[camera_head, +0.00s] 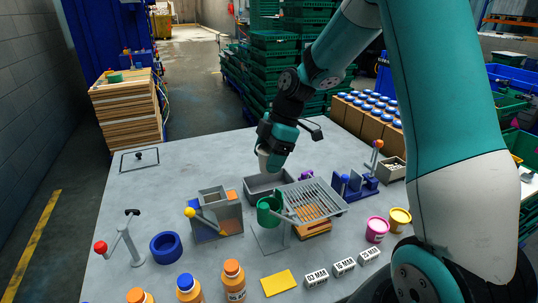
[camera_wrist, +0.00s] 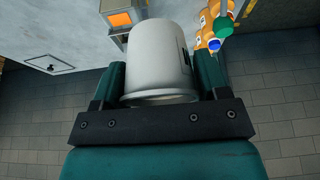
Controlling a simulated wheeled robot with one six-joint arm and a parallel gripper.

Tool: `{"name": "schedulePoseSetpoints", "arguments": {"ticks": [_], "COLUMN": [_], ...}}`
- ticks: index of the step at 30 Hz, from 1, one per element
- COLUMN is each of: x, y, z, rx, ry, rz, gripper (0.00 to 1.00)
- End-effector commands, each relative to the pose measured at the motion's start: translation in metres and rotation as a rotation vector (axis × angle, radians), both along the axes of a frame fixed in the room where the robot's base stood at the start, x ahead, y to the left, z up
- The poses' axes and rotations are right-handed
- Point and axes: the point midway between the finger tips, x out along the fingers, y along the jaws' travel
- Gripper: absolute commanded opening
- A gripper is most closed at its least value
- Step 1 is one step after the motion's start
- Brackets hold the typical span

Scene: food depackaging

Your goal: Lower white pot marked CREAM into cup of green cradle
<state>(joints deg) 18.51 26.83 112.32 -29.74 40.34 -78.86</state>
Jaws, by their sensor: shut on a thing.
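My gripper (camera_head: 271,152) is above the table near its middle, shut on a white pot. In the wrist view the white pot (camera_wrist: 158,58) sits between the two fingers (camera_wrist: 161,76), with a dark mark at its right edge; I cannot read the word CREAM. In the head view the pot shows only in small part, below the jaws. The green cradle (camera_head: 268,211) stands on the table, nearer the camera than the pot and lower. The pot is clear of it, in the air. The inside of its cup is hard to make out.
A grey bin (camera_head: 262,184) and a slotted metal tray (camera_head: 318,199) stand close behind and right of the cradle. A grey box with a yellow-knobbed lever (camera_head: 218,212) is to the left. Orange bottles (camera_head: 233,279), a yellow sponge-like block (camera_head: 279,282) and white labelled blocks (camera_head: 343,266) line the front.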

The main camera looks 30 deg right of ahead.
Motion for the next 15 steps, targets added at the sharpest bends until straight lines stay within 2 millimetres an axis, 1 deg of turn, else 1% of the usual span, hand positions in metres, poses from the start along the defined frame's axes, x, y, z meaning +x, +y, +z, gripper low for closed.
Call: {"name": "schedulePoseSetpoints", "arguments": {"ticks": [1,15], "x": [0.0,0.0], "y": [0.0,0.0], "z": [-0.005,-0.03], "rx": [0.0,0.0], "ry": [0.0,0.0], "rz": [0.0,0.001], "gripper": [0.41,0.41]}}
